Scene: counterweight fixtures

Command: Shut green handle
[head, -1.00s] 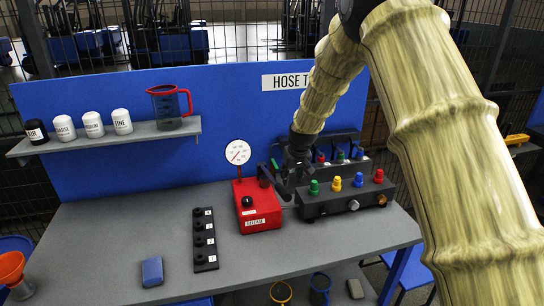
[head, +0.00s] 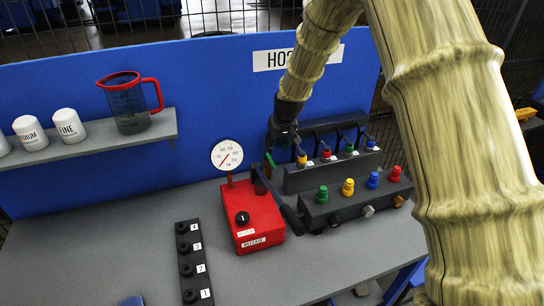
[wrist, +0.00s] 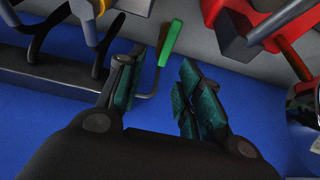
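The green handle (wrist: 170,43) is a short green grip on a bent grey rod in the wrist view. In the head view it is a small green piece (head: 269,160) at the left end of the black valve rack (head: 318,178). My gripper (wrist: 158,100) is open, with the rod between its two teal-padded fingers; the green grip extends beyond the fingertips. The rod runs close to the left finger, and I cannot tell whether they touch. In the head view my gripper (head: 281,146) is beside the handle, partly hiding the rack's left end.
A red pump box (head: 256,215) with a gauge (head: 227,155) stands just left of the rack. A black block with coloured knobs (head: 350,206) stands in front. A blue panel (head: 230,100) rises behind. A shelf (head: 100,142) holds a jug and white jars.

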